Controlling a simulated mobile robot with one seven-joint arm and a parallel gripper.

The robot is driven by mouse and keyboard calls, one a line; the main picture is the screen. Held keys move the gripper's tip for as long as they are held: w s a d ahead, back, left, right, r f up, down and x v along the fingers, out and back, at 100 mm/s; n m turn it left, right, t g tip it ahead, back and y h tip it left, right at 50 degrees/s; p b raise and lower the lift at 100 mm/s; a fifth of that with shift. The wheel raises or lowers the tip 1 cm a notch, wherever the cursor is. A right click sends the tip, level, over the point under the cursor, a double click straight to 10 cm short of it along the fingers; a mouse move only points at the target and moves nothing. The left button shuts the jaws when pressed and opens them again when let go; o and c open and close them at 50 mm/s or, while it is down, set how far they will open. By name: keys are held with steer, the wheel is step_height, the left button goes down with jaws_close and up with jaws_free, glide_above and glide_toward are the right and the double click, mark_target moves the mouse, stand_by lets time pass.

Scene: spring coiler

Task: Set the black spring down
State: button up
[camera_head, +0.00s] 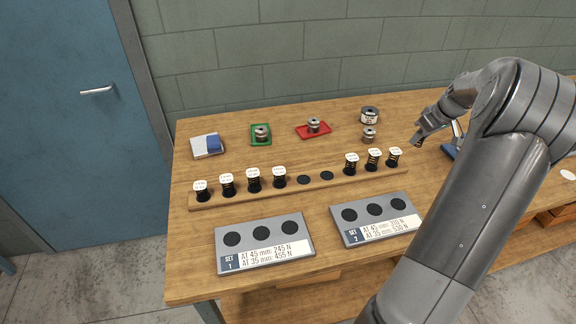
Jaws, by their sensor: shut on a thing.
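My gripper (420,138) is at the back right, raised over the table beyond the right end of the wooden rail. It is shut on a small dark thing, taken as the black spring; the fingers hide most of it. The wooden rail (240,194) holds several dark springs with white tags, such as the leftmost one (201,191) and the rightmost one (394,157). Two dark round spots (303,180) on the rail stand bare between the left and right groups. The set 1 board (222,264) and the set 2 board (340,236) each show three bare dark circles.
A green tray (254,142) and a red tray (301,133) each hold a metal spool. Two more spools (369,115) stand at the back right. A white and blue block (207,146) lies at the back left. A blue object (449,150) is partly hidden by my arm.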

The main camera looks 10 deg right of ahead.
steer(key=w+a+n+g+y, duration=0.1)
steer(key=w+a+n, duration=0.3)
steer(key=a, duration=0.7)
steer(key=w+a+n+y, duration=0.1)
steer(key=w+a+n, duration=0.3)
steer(key=a, duration=0.7)
steer(key=n+g+y, duration=0.1)
steer(key=n+g, duration=0.1)
steer(key=n, duration=0.3)
glide_above(234, 169)
steer(key=d, duration=0.2)
steer(key=f, duration=0.6)
steer(key=shift+s+d+f, duration=0.1)
steer(key=shift+s, duration=0.25)
steer(key=shift+w+a+f, duration=0.15)
steer(key=shift+a+f, duration=0.2)
steer(key=shift+a, duration=0.05)
steer(key=shift+f, duration=1.9)
steer(key=shift+f, duration=0.15)
steer(key=o, duration=1)
